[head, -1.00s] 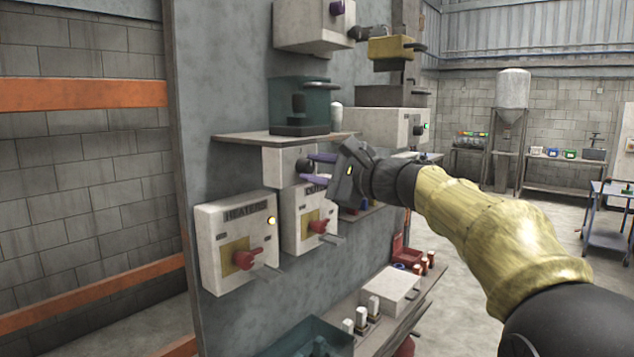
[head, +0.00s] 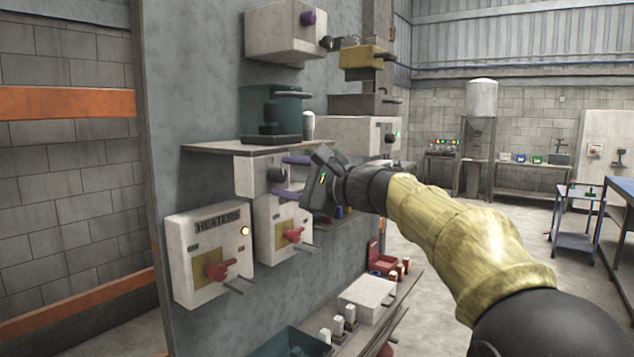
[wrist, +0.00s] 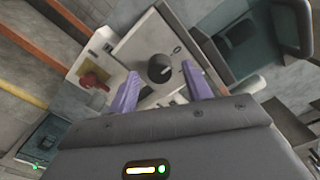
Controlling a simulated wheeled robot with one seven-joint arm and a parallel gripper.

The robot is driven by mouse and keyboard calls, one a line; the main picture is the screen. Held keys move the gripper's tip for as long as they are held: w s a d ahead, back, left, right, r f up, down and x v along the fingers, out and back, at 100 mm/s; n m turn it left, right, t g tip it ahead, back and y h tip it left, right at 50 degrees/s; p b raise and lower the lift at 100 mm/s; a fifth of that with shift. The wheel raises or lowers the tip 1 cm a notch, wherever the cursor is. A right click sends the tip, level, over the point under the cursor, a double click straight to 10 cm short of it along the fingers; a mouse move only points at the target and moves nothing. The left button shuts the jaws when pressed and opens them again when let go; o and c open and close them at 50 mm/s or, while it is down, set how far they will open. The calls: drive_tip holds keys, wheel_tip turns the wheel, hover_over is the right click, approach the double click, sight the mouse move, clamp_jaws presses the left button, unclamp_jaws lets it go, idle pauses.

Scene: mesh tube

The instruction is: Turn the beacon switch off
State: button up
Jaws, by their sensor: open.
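A pale switch box (head: 246,177) with a dark round knob (head: 275,175) sits on the grey panel, just under a shelf. No readable name shows on it, so I cannot confirm that it is the beacon switch. In the wrist view the knob (wrist: 160,68) has a pale pointer line, and a round mark is printed beside it on the box face. My gripper (head: 291,177) is open, with its purple fingers apart in front of this box. In the wrist view the fingers (wrist: 158,78) lie either side of the knob, without clear contact.
A box labelled HEATERS (head: 208,255) with a red handle and lit lamp is lower left. Another red-handled box (head: 283,230) is just below my gripper. The shelf (head: 215,148) above carries a teal device (head: 268,112). A lower shelf holds a white box (head: 367,298). Open floor lies right.

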drive_tip(key=b+v, duration=0.4)
drive_tip(key=v, duration=1.3)
wheel_tip(320, 180, down, 23)
drive_tip(key=n+g+h+p, duration=0.1)
drive_tip(key=g+h+p, duration=0.35)
drive_tip(key=h, duration=0.35)
drive_tip(key=s+d+f+n+g+h+p, duration=0.1)
drive_tip(key=s+f+n+g+h+p, duration=0.1)
drive_tip(key=s+f+n, duration=0.4)
drive_tip(key=s+d+f+n+g+h+p, duration=0.2)
drive_tip(key=s+f+n, duration=0.4)
drive_tip(key=s+f, duration=0.4)
drive_tip(key=shift+s+d+f+h+p, duration=0.25)
drive_tip(key=shift+f+h+p, duration=0.35)
drive_tip(key=shift+f+h, duration=0.4)
drive_tip(key=shift+r, duration=0.1)
